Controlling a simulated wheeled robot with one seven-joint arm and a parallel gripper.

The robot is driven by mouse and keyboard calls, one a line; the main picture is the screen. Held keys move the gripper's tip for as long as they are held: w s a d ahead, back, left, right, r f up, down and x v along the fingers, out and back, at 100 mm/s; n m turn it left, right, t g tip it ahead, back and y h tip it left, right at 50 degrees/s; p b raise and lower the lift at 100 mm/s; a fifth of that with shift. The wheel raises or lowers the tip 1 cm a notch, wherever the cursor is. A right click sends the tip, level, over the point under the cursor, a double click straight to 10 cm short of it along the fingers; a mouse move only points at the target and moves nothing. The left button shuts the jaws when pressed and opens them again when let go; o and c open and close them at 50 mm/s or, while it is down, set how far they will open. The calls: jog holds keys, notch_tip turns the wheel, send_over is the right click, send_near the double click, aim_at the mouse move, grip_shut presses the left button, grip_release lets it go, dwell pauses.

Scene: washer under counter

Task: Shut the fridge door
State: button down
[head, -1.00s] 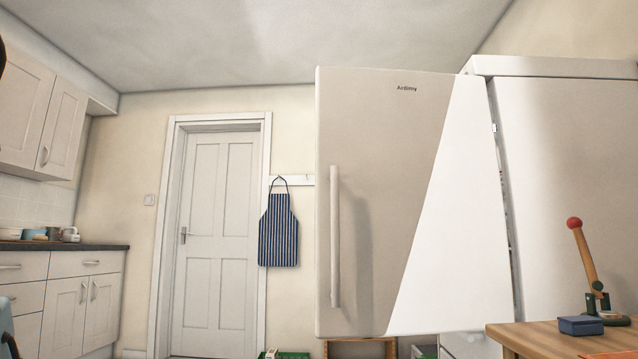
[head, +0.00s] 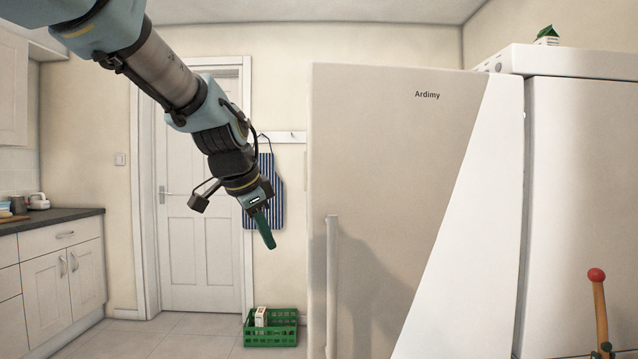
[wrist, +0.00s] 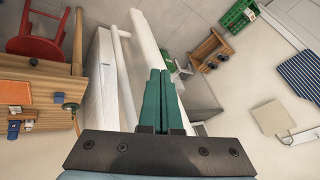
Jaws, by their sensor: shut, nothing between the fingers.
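The fridge door (head: 385,150) stands ajar in the head view, a tall beige and white panel marked "Ardimy". Its vertical bar handle (head: 332,285) is near its left edge. The fridge body (head: 585,160) is behind it on the right. My gripper (head: 264,228) points down, left of the door's free edge in the picture, with its green fingers shut and empty. In the wrist view the shut fingers (wrist: 154,95) overlap the pale door edge (wrist: 150,45), with the handle (wrist: 124,75) to their left. I cannot tell whether they touch the door.
A green crate (head: 270,328) stands on the floor beyond the door. A wooden bench (wrist: 40,85) with tools and a red stool (wrist: 35,32) are left in the wrist view. A counter (head: 50,265) is at far left; floor between it and the crate is clear.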

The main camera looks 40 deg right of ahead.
aim_at(319, 226)
jog(key=s+d+r+m+h+p, duration=0.1)
jog(key=s+d+r+m+p, duration=0.25)
jog(key=d+r, duration=0.4)
jog(key=shift+n+g, duration=0.25)
jog(key=shift+g, duration=0.05)
jog(key=x, duration=0.2)
jog(key=p+x, duration=0.1)
jog(key=x, duration=0.4)
jog(key=shift+s+a+f, duration=0.15)
jog(key=shift+f, duration=0.4)
